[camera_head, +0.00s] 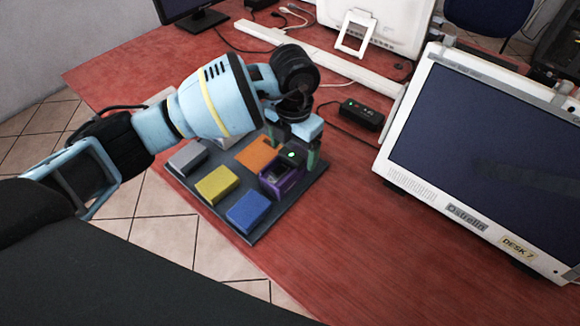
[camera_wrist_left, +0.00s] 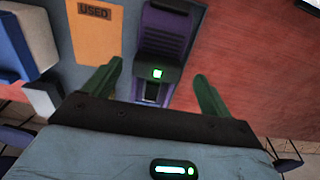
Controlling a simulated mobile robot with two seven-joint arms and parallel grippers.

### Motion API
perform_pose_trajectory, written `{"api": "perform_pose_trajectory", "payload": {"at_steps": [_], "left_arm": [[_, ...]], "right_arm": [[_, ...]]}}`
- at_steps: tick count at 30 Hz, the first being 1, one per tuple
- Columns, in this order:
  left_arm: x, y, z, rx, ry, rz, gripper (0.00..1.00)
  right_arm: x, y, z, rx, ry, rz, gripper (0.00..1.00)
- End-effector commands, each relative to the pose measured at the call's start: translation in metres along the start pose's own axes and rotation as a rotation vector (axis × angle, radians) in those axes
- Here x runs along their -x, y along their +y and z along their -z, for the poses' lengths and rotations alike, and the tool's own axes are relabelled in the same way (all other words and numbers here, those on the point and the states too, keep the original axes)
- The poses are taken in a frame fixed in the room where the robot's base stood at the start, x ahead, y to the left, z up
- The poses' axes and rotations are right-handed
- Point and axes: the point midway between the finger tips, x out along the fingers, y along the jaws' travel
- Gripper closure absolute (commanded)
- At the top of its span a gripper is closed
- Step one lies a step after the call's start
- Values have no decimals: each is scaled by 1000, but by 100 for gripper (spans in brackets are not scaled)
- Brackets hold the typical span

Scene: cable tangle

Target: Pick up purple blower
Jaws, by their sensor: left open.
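The purple blower (camera_head: 280,188), boxy with a dark top, sits on the dark tray (camera_head: 248,236) at its right side. A small green light shows at its far end. In the left wrist view, the purple blower (camera_wrist_left: 166,35) extends up from between the fingers. My left gripper (camera_head: 293,152) is open above the blower's far end, with its green fingers apart. In the left wrist view, my left gripper (camera_wrist_left: 158,72) has one finger on each side of the blower, with a wider gap on the right. Contact cannot be seen. My right gripper is not in view.
On the tray are a blue block (camera_head: 248,212), a yellow block (camera_head: 216,184), a grey block (camera_head: 188,157) and an orange plate (camera_wrist_left: 97,35) marked "USED". A white monitor (camera_head: 475,150) stands right. A black adapter (camera_head: 361,114) lies behind. The red desk (camera_head: 360,240) is clear in front.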

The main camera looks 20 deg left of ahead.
Motion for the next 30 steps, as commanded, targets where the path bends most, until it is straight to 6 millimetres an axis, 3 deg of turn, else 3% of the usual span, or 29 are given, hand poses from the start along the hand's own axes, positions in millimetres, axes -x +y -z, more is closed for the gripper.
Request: {"api": "perform_pose_trajectory", "payload": {"at_steps": [12, 20, 30], "left_arm": [[-48, 3, 1, -1, 3, 1, 16], [-51, 3, 0, -1, 1, 0, 16], [-51, 3, 0, -1, 0, 0, 61]], "right_arm": [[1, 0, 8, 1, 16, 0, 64], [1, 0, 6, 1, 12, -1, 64], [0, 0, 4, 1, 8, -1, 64]]}}
